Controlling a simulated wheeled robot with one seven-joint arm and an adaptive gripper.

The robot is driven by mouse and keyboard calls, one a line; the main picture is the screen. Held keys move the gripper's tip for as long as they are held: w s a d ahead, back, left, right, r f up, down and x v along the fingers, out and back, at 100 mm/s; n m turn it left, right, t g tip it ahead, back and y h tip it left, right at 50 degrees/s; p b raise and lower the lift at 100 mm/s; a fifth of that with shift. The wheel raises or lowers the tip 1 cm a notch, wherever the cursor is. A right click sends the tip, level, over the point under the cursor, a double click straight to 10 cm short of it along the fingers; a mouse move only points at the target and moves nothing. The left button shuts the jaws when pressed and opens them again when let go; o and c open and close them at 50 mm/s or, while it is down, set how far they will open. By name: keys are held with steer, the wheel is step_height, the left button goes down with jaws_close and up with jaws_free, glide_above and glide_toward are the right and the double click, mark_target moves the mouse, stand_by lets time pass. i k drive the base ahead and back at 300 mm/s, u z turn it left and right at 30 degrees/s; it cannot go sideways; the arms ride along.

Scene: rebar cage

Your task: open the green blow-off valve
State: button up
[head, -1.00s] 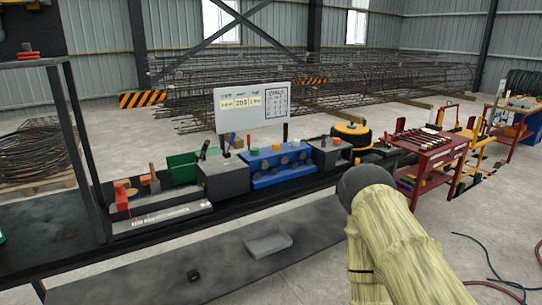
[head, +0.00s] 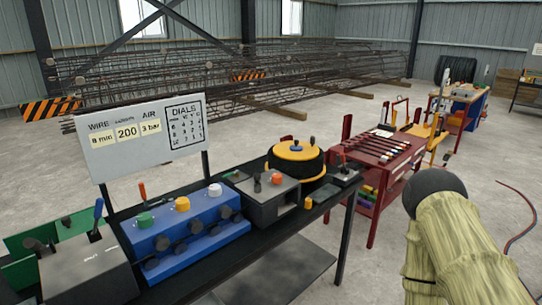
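A blue block (head: 185,235) stands on the dark bench in the head view, with several dark round knobs on its front. On its top are a green knob (head: 145,220), a yellow knob (head: 182,204) and a pale knob (head: 214,190). The green knob is the leftmost of these; I cannot tell from its look whether it is the blow-off valve or how it is set. My arm, in a pale yellow sleeve with a dark rounded joint, fills the lower right, apart from the bench. My gripper is not in view.
A sign (head: 145,133) stands behind the blue block. Grey boxes (head: 85,275) (head: 268,200) flank it. A red cart (head: 382,160) stands beyond. A red and blue hose (head: 522,220) crosses the floor at right.

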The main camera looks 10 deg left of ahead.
mark_target(225, 176)
steer(key=u, duration=0.3)
steer(key=i, duration=1.75)
steer(key=u, duration=0.4)
steer(key=k, duration=1)
steer(key=u, duration=3.05)
steer(key=k, duration=1.15)
steer(key=z, duration=1.95)
steer(key=i, duration=0.1)
steer(key=z, duration=0.15)
